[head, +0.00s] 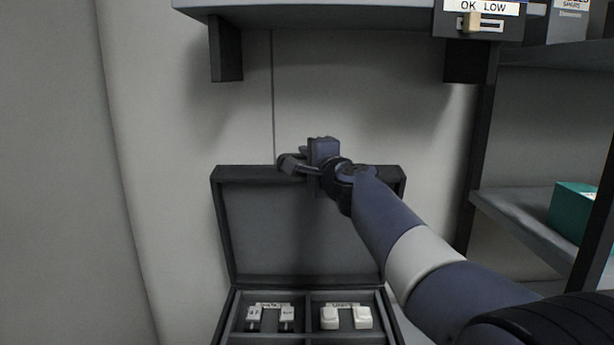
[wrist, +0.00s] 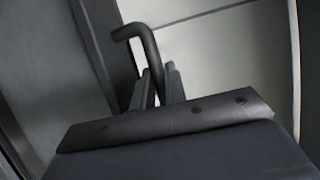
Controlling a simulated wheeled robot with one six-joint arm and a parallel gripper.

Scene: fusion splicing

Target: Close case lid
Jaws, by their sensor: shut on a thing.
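The dark case (head: 230,312) stands with its lid (head: 290,235) raised, roughly upright against the wall. A bent dark handle bar (head: 292,162) shows just left of my gripper. In the wrist view the handle (wrist: 134,34) curves down to my two fingers (wrist: 158,88), which are shut on it. The dark panel beside it looks like the lid (wrist: 105,50). My gripper and arm hide part of the lid's top right.
The case holds white labelled pieces (head: 285,316) and white blocks (head: 330,318) in separate compartments. A shelf (head: 330,15) overhangs above the lid, with a box labelled "OK LOW" (head: 482,8). A side shelf (head: 530,225) with a teal box (head: 572,208) is on the right.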

